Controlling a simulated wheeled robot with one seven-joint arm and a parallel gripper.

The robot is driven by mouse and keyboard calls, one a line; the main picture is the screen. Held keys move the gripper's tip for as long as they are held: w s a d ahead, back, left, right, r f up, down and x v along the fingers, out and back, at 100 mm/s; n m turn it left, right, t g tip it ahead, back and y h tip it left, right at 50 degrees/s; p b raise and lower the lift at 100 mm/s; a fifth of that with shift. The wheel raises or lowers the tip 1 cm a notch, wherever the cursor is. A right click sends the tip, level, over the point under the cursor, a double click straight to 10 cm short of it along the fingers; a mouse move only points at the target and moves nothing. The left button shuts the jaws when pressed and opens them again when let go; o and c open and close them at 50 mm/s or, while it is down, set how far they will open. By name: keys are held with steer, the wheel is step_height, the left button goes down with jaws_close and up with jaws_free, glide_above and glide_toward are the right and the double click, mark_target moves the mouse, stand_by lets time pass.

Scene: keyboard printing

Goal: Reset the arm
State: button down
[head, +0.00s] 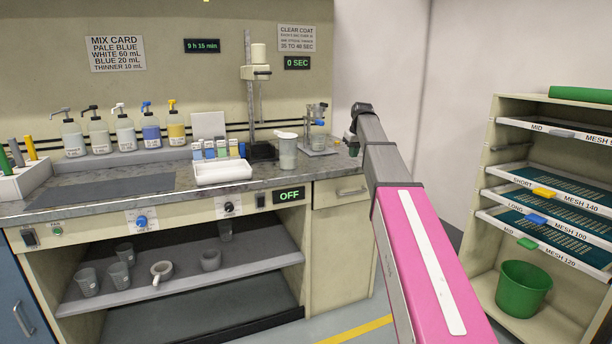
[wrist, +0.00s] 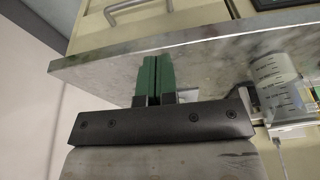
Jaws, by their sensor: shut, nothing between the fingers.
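My arm, with a pink link, reaches up from the lower right of the head view toward the right end of the workbench (head: 80,212). My gripper (head: 352,146) is at that end, mostly hidden behind my own dark wrist. In the wrist view its green fingers (wrist: 154,78) are together with nothing between them. They are over the grey counter (wrist: 100,72) near its edge. I cannot tell how high they are above it.
A clear beaker (wrist: 280,85) stands close to the gripper's right in the wrist view. A mixing cup (head: 287,152) and white tray (head: 223,171) stand on the bench. A shelf rack (head: 492,140) with a green bucket (head: 523,288) stands at right.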

steer(key=s+f+m, duration=0.1)
steer(key=s+f, duration=0.3)
steer(key=f, duration=0.4)
steer(key=s+f, duration=0.5)
steer(key=f, duration=0.2)
steer(key=s+f+m+g+h, duration=0.1)
steer(key=s+f+m+g, duration=0.1)
steer(key=s+f, duration=2.3)
steer(key=s+m, duration=0.1)
steer(key=s, duration=0.3)
steer(key=shift+s+a+f+g, duration=0.2)
steer(key=shift+s+f+g, duration=0.1)
steer(key=shift+s+g, duration=0.1)
